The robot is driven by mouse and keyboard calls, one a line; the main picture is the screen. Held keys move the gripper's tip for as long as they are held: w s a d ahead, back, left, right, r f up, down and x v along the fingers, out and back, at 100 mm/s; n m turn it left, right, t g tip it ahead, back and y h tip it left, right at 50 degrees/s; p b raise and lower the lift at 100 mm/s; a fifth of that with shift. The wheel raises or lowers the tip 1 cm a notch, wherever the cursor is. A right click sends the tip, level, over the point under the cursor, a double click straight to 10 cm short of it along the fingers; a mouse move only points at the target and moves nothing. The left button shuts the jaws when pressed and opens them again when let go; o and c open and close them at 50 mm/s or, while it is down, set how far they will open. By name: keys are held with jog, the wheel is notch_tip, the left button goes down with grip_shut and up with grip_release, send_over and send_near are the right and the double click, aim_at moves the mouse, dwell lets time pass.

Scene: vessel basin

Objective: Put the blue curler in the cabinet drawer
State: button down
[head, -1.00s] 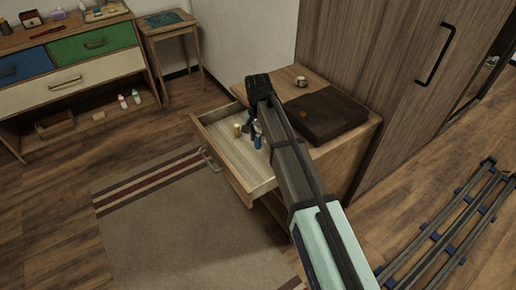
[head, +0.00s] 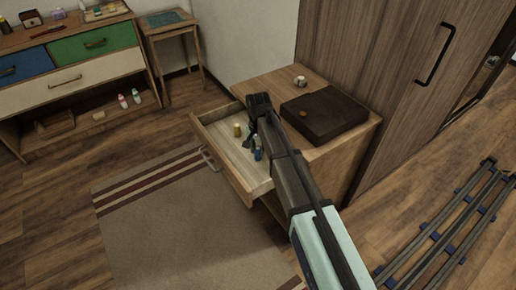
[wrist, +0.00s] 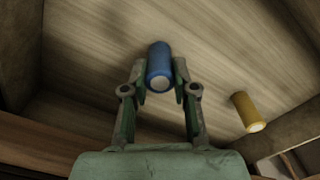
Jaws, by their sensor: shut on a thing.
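The blue curler (wrist: 159,66) is upright between the two fingers of my gripper (wrist: 158,82) in the wrist view, and the gripper is shut on it. In the head view the blue curler (head: 258,154) shows as a small blue piece beside my dark arm, over the inside of the open drawer. The cabinet drawer (head: 221,168) is pulled out. My gripper (head: 254,149) is partly hidden by the arm. I cannot tell whether the curler touches the drawer floor (wrist: 80,55).
A dark box (head: 325,116) and a small white cup-like thing (head: 300,82) are on the cabinet top (head: 268,84). A tall wooden wardrobe (head: 385,60) stands behind.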

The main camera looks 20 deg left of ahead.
aim_at(258, 148)
jog(key=c, duration=0.9)
grip_release()
notch_tip(258, 148, up, 12)
jog(key=shift+r, duration=0.15)
